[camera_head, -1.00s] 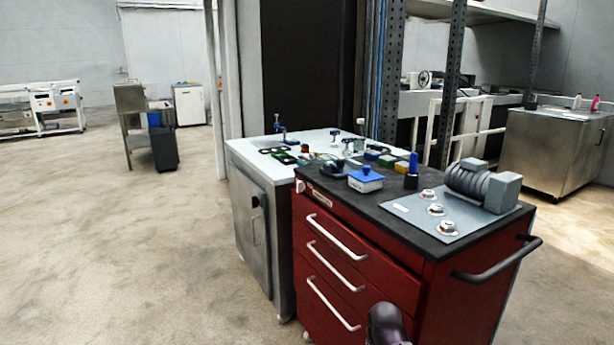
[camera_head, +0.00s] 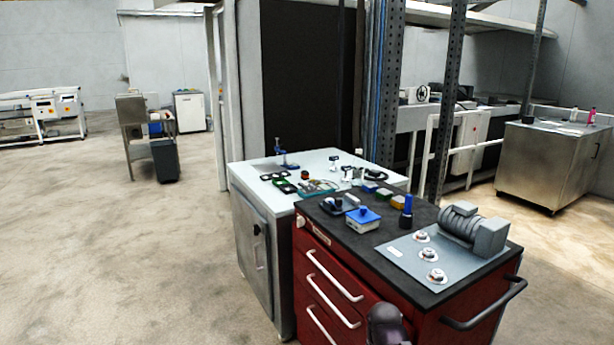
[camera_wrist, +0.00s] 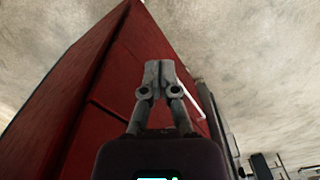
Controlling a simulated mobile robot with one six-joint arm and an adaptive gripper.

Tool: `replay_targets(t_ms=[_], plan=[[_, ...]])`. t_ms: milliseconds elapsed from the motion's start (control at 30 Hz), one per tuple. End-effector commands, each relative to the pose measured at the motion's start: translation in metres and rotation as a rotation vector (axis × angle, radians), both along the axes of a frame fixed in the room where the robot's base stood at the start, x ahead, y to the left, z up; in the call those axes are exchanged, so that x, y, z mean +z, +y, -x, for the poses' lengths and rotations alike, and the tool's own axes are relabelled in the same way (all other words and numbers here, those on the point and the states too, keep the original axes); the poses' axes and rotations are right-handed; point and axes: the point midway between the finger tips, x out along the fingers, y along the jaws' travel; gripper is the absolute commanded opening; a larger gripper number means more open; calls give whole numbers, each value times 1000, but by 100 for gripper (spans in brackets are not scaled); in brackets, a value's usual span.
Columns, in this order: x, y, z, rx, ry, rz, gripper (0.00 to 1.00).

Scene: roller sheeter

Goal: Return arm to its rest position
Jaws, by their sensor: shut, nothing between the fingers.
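My gripper (camera_wrist: 160,75) shows in the wrist view with its grey fingers together and nothing between them. It is in front of the red cabinet (camera_wrist: 95,95), whose face fills the left and middle of that view. I cannot tell the exact gap between the fingers and the cabinet. In the head view a dark rounded part of my arm shows at the bottom, in front of the red drawer cabinet (camera_head: 345,270). The gripper itself does not show in the head view.
The red cabinet's black top (camera_head: 335,222) carries a motor (camera_head: 472,228), a blue-lidded box (camera_head: 363,218) and a blue-capped bottle (camera_head: 406,212). A white-topped grey cabinet (camera_head: 262,260) adjoins it, with small parts on top. Bare floor (camera_head: 100,250) lies open at the left.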

Motion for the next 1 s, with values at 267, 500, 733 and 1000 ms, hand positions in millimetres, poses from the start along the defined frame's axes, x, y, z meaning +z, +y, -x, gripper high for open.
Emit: replay_targets(t_ms=[267, 500, 733, 1000], plan=[[61, 0, 0, 0, 0, 0, 0], [105, 0, 0, 0, 0, 0, 0], [142, 0, 0, 0, 0, 0, 0], [161, 0, 0, 0, 0, 0, 0]])
